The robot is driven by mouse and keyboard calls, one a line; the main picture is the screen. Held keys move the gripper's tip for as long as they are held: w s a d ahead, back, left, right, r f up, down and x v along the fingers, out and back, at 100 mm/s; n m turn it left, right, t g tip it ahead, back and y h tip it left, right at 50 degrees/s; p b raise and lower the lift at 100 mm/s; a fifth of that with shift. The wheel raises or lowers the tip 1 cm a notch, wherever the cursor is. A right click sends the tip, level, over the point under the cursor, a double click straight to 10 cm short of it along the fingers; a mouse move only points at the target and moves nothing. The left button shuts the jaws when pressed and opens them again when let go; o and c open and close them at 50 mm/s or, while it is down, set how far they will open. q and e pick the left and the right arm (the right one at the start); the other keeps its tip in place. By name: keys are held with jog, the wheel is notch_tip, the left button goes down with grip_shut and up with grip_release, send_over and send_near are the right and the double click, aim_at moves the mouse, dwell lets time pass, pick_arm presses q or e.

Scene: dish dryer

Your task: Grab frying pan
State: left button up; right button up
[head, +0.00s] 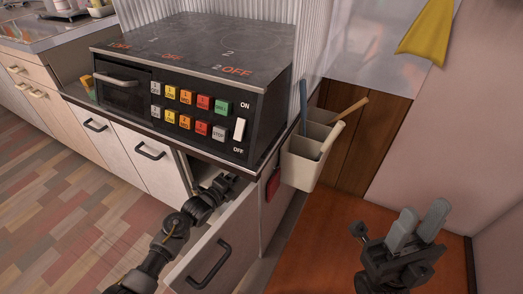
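No frying pan can be made out in the head view. My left arm comes in from the bottom left and reaches into the lower cabinet, behind its open door (218,243). Its dark far end, my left gripper (226,183), is at the cabinet opening just under the counter edge. Its fingers cannot be made out, nor can anything they may hold. The cabinet's inside is mostly hidden by the door, the counter and my arm. My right gripper (418,227) is at the lower right, its two grey fingers pointing up and apart with nothing between them.
A black dish dryer (185,90) with coloured buttons stands on the counter above the cabinet. A pale utensil holder (300,166) with several handles hangs at the counter's right end. A red item (273,185) hangs below. Open floor (60,200) lies to the left.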

pick_arm(q)
grip_shut()
jog(key=shift+r, duration=0.15)
dwell(0.4)
jog(key=shift+r, duration=0.1)
